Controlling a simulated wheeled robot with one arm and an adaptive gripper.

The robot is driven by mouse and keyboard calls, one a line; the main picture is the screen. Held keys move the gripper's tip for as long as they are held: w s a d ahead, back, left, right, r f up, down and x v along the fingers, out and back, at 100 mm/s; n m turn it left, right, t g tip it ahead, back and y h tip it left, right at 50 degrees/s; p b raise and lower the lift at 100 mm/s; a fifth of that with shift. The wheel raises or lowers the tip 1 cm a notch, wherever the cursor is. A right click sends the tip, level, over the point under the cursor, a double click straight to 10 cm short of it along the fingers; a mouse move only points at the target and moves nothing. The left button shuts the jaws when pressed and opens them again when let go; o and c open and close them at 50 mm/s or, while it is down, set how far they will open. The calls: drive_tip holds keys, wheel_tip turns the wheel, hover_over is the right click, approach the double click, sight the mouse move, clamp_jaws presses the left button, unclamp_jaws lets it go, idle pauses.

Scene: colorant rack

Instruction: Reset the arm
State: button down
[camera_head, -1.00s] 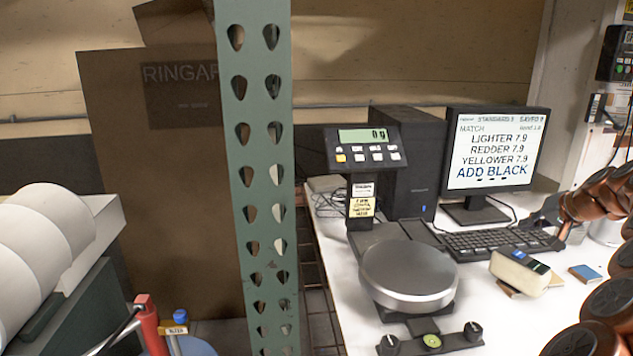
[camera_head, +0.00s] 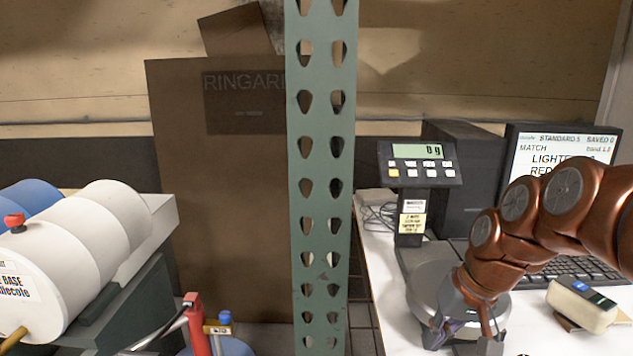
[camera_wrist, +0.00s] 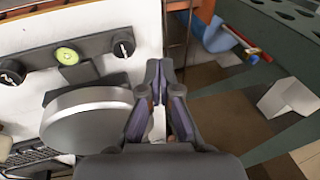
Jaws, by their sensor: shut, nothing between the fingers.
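My arm (camera_head: 545,215) is copper-coloured and reaches in from the right in the head view. My gripper (camera_head: 465,335) hangs at its end, in front of the scale's round pan (camera_head: 428,285). In the wrist view my gripper (camera_wrist: 159,75) has its fingertips together with nothing between them. There the scale pan (camera_wrist: 90,125) lies just left of the fingers. I cannot tell whether the gripper touches the scale.
The scale display (camera_head: 418,152) reads 0 g. A monitor (camera_head: 565,150), a keyboard (camera_head: 575,270) and a cream-coloured device (camera_head: 582,305) stand on the white table. A green perforated post (camera_head: 322,240) rises left of the table. White drums (camera_head: 75,240) lie on a rack at the left.

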drive_tip(key=s+f+g+h, duration=0.1)
drive_tip(key=s+f, duration=0.2)
drive_tip(key=s, duration=0.4)
drive_tip(key=s+a+f+g+h, duration=0.1)
drive_tip(key=s+f, duration=0.1)
drive_tip(key=s, duration=0.5)
drive_tip(key=s+f+g+h, duration=0.1)
drive_tip(key=s+f, duration=0.2)
drive_tip(key=s, duration=0.5)
drive_tip(key=shift+a+f+n+g, duration=0.15)
drive_tip(key=shift+f+n+g, duration=0.15)
drive_tip(key=c, duration=1.9)
unclamp_jaws()
drive_tip(key=shift+s, duration=0.1)
